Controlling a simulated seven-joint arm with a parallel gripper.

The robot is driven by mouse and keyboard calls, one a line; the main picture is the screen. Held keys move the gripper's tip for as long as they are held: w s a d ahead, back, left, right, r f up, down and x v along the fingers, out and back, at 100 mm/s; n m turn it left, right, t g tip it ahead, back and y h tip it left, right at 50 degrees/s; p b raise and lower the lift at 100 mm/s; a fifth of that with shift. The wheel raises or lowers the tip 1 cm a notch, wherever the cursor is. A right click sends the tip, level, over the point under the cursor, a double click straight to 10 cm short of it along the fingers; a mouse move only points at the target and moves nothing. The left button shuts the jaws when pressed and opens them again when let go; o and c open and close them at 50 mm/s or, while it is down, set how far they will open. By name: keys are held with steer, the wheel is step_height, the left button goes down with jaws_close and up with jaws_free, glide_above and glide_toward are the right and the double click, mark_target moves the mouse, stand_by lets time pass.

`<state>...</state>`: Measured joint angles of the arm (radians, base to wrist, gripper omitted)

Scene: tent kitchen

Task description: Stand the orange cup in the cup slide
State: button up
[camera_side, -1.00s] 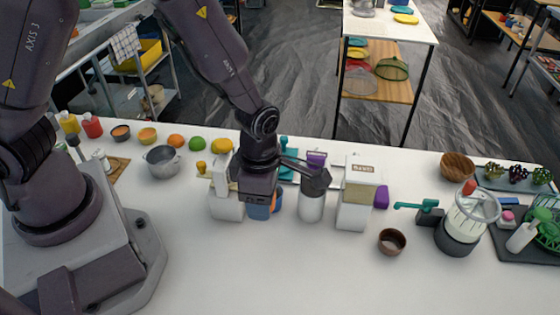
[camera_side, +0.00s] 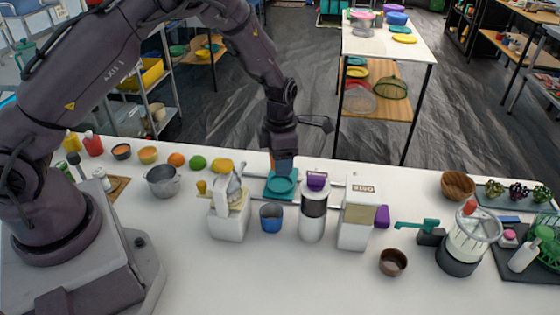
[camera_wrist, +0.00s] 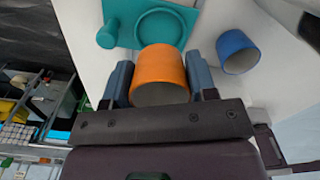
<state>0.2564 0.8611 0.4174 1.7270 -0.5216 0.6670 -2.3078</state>
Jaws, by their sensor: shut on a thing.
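The orange cup (camera_wrist: 160,68) is between the two fingers of my gripper (camera_wrist: 160,82) in the wrist view, and the gripper is shut on it. In the side view my gripper (camera_side: 283,164) hangs above the back of the teal cup slide (camera_side: 281,186), and only a sliver of the orange cup (camera_side: 272,160) shows beside the fingers. The teal slide also shows in the wrist view (camera_wrist: 125,30), with a round ring and a knob. The cup appears held above the slide; the exact gap is unclear.
A blue cup (camera_side: 271,217) stands on the white table in front of the slide. A white juicer-like machine (camera_side: 229,216) is left, and a white canister with a purple lid (camera_side: 313,212) is right. A brown bowl (camera_side: 393,262) is front right. The front table is clear.

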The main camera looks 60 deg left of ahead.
mark_target(280, 185)
steer(key=shift+f, duration=2.3)
steer(key=shift+r, duration=0.1)
steer(key=shift+r, duration=0.45)
steer(key=shift+f, duration=0.8)
stand_by(0.9)
steer(key=shift+r, duration=0.35)
steer(key=shift+r, duration=0.5)
steer(key=shift+f, duration=0.85)
stand_by(0.6)
steer(key=o, duration=0.4)
steer(key=shift+o, duration=0.2)
